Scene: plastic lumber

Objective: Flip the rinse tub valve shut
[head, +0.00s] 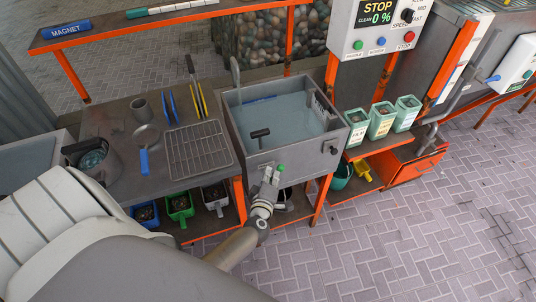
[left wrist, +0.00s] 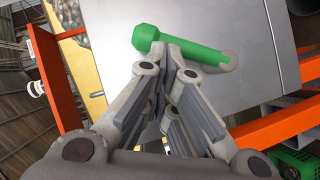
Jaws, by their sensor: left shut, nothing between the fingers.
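The rinse tub (head: 312,147) is a grey basin with water in it, set at the right end of the bench. The valve's green handle (left wrist: 195,50) sticks out along the tub's grey front face, with a round knob at one end and a grey pivot at the other. In the head view only a green end of the handle (head: 281,168) shows beside my fingertips. My left gripper (head: 270,175) is shut and empty in front of the tub. In the left wrist view its fingertips (left wrist: 168,50) overlap the handle's middle; I cannot tell whether they touch. My right gripper is out of view.
Several labelled bins (head: 382,122) stand to the right. Orange legs (head: 320,198) flank the space under the tub. The paved floor (head: 400,240) at right is clear.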

